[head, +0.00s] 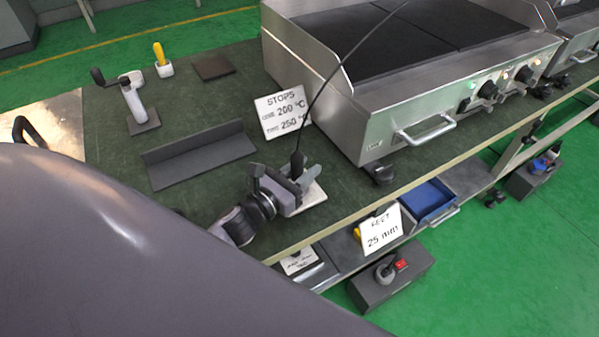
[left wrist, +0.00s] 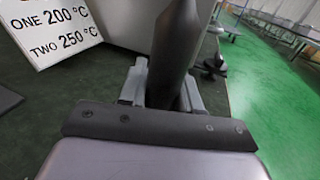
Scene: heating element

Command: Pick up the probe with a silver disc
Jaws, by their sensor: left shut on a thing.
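The probe (head: 299,160) has a dark handle and a long thin black rod that slants up to the right, across the grill's left side. Its rod runs to the top edge of the head view, and I cannot make out a silver disc there. My left gripper (head: 296,179) is shut on the handle near the bench's front edge. In the left wrist view the dark handle (left wrist: 176,50) stands between the fingers of the left gripper (left wrist: 165,95). A pale plate (head: 312,199) shows under the gripper; I cannot tell whether the probe touches it. My right gripper is not in view.
A steel grill (head: 400,80) stands right of the probe. A white sign (head: 283,111) about stops stands behind the gripper. A dark angled bar (head: 200,155), a crank-handled tool (head: 133,102) and a yellow-handled item (head: 161,60) are on the green bench. A lower shelf holds a blue tray (head: 430,200).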

